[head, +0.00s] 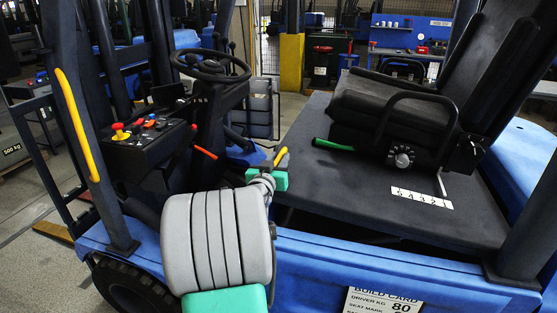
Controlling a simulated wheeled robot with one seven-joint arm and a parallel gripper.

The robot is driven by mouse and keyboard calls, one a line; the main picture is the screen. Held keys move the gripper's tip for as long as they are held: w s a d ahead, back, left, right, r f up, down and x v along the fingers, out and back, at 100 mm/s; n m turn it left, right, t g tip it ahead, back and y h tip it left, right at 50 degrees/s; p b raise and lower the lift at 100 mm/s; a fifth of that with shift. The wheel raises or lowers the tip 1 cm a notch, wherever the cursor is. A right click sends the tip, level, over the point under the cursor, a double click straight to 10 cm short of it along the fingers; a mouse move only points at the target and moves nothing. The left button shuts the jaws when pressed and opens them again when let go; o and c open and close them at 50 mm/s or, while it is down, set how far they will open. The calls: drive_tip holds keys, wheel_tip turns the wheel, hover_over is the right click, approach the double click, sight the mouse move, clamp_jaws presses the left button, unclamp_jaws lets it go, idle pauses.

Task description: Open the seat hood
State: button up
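The seat hood (300,168) is the broad dark grey plate of a blue forklift, lying about level. A dark band shows below its near edge; I cannot tell whether that is a gap. The black seat (385,105) stands on it. A green handle (333,145) lies at the hood's left part, in front of the seat. My gripper (281,157), beyond my grey and green arm, is at the hood's left edge, left of the green handle and apart from it. Its fingers are small and partly hidden, so their opening and any contact are unclear.
The steering wheel (210,66) and a console (150,138) with coloured knobs and a red lever (205,153) stand left of my gripper. A dial (402,157) is on the seat base. A number strip (421,198) lies on the hood. A build card (383,301) is on the blue side.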

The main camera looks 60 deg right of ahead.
clamp_jaws()
idle(1.1)
